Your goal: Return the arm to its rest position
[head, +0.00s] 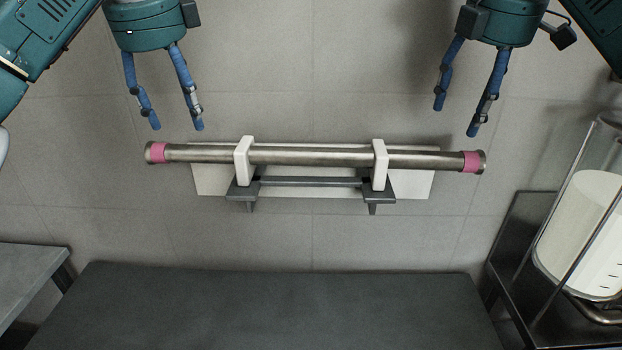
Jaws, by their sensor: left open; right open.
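My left gripper (177,127) hangs at the upper left with its blue fingers spread and nothing between them. It is above the left end of a metal tube in the picture and apart from it. My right gripper (455,122) hangs at the upper right, also open and empty, above the tube's right part and apart from it. The metal tube (312,156) has a pink band near each end. It lies level in two white brackets (243,160) on a dark rack (312,182) in front of a white plate (412,185).
A dark table (285,305) fills the lower middle, with its top bare. A lighter grey surface (28,275) is at the lower left. At the right, a clear cylinder with white contents (580,225) stands in a dark metal frame (515,240). The tiled area around the rack is clear.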

